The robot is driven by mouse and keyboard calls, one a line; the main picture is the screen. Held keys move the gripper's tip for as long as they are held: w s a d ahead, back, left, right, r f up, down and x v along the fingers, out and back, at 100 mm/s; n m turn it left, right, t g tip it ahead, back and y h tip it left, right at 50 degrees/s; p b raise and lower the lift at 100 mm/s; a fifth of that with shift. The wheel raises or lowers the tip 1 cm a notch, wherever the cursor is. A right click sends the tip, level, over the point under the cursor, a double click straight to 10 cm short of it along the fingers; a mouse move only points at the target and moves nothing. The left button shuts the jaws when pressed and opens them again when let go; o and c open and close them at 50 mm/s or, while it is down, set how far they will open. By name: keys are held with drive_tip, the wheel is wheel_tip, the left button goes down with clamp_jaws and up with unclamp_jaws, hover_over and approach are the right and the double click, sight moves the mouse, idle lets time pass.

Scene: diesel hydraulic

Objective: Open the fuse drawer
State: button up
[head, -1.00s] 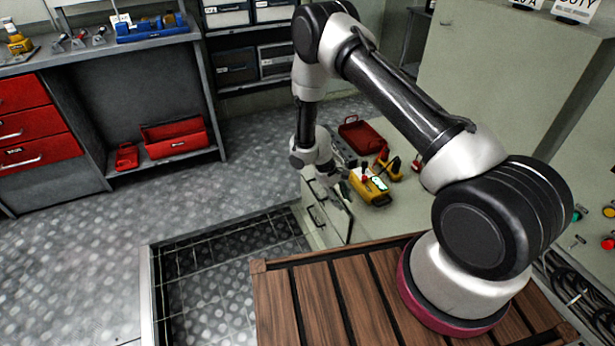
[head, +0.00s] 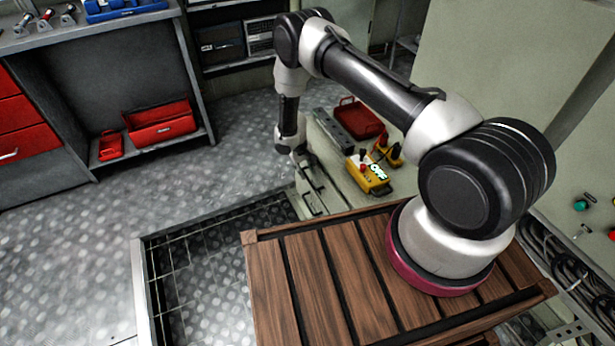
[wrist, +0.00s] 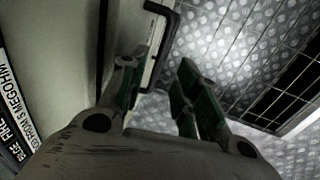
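A pale cabinet front with dark handles (head: 318,188) shows below my wrist in the head view; my arm partly hides it, and I cannot tell there which drawer is the fuse drawer. In the wrist view a black bar handle (wrist: 172,32) stands out from a pale drawer face at the top centre. My gripper (wrist: 158,72) is open, with green-padded fingers apart and nothing visibly held. The handle shows beyond and between the fingertips; contact is not visible. In the head view my gripper (head: 302,164) is small beside the cabinet front.
A white label (wrist: 14,105) with black print is at the left of the wrist view. On the cabinet top are a yellow control box (head: 368,174), a grey block (head: 334,128) and a red tray (head: 361,117). Patterned metal floor (head: 220,180) lies open to the left.

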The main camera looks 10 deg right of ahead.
sight(308, 180)
drive_tip(key=f, duration=0.2)
drive_tip(key=d+f, duration=0.1)
drive_tip(key=f, duration=0.2)
drive_tip(key=shift+f, duration=0.2)
clamp_jaws()
